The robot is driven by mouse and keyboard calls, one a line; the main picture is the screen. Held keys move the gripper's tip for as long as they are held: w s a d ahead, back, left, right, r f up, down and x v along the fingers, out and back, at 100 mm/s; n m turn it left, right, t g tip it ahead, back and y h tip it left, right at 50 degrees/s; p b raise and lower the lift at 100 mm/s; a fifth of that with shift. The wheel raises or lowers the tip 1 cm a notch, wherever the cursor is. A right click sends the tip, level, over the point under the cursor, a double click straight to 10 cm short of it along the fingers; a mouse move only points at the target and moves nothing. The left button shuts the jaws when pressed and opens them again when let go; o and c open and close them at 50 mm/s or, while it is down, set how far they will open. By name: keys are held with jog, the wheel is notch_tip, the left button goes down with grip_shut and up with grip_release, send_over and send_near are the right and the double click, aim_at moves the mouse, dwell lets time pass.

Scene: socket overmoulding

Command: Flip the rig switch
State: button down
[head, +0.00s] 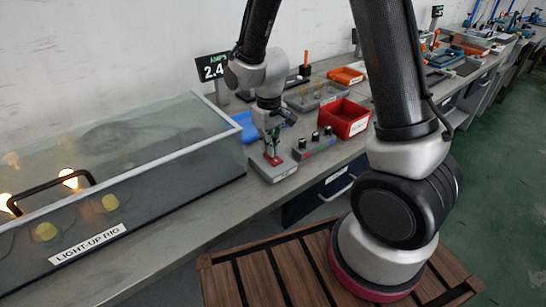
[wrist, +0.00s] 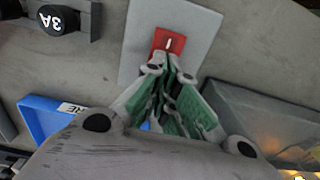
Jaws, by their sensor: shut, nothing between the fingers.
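The rig switch is a red rocker (head: 273,160) on a grey box (head: 286,173) near the bench's front edge, right of the light-up rig. In the wrist view the red rocker (wrist: 168,40) shows a white bar mark, on its pale grey box (wrist: 200,33). My gripper (head: 270,148) points down over the switch. In the wrist view its green-padded fingers (wrist: 170,66) are shut and empty, with the tips at the rocker's near edge. I cannot tell whether they touch it. The light-up rig (head: 150,165) is a clear-lidded case with glowing bulbs (head: 68,178).
A row of black knobs (head: 315,137) stands right of the switch; one, marked 3A (wrist: 58,20), shows in the wrist view. A red bin (head: 345,118) and blue tray (head: 246,127) are close by. An amps display (head: 212,67) reads 2.4. The rig's case flanks the switch.

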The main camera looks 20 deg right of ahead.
jog(key=shift+f, duration=0.3)
jog(key=shift+r, duration=3.5)
